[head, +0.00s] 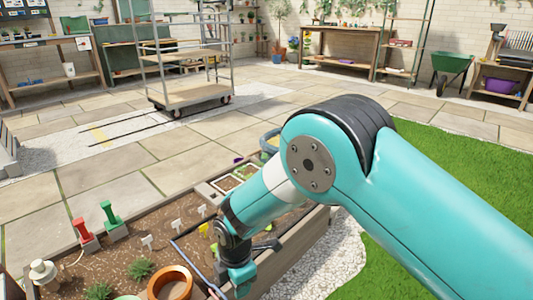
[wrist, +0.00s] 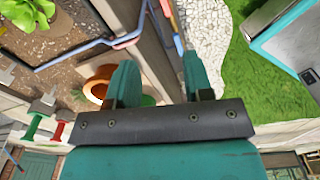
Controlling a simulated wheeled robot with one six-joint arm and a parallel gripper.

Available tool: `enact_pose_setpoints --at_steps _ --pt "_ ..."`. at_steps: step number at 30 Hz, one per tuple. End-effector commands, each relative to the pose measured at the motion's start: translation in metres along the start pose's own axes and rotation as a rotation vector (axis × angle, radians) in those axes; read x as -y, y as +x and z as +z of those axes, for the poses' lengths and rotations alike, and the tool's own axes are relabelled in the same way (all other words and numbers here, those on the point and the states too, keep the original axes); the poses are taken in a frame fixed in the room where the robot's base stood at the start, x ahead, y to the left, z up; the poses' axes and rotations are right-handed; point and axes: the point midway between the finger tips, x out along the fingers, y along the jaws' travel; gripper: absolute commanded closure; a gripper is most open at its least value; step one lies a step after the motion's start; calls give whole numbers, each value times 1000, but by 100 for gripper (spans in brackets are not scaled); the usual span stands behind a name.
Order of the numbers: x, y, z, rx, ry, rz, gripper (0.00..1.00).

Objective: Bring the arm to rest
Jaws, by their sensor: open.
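My gripper (wrist: 158,80) shows in the wrist view with its two teal fingers spread apart and nothing between them. In the head view my teal arm reaches in from the right and bends down, with the gripper (head: 240,280) over the right side of the wooden raised bed (head: 285,258). A terracotta pot (head: 171,283) stands in the bed to the left of the gripper. It also shows behind the left finger in the wrist view (wrist: 97,82). My arm hides part of the bed and its right edge.
A red-handled fixture (head: 85,236) and a green-handled one (head: 112,222) stand at the bed's left, near white labels (head: 147,242). A blue hose-like line (head: 190,258) runs beside the gripper. Grass (head: 440,185) and white gravel (head: 335,262) lie right. A wheeled rack (head: 187,95) stands behind on open paving.

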Motion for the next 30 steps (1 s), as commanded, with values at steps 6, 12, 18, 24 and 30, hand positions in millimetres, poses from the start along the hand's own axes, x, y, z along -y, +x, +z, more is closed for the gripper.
enact_pose_setpoints --at_steps 6,12,18,24,30 --pt "35 -167 43 -104 446 26 53" --pt "108 -283 68 -198 854 23 53" --pt "189 -352 73 -275 1195 3 53" --pt "248 -382 65 -328 1427 -16 53" --pt "283 -412 56 -359 1574 -34 53"
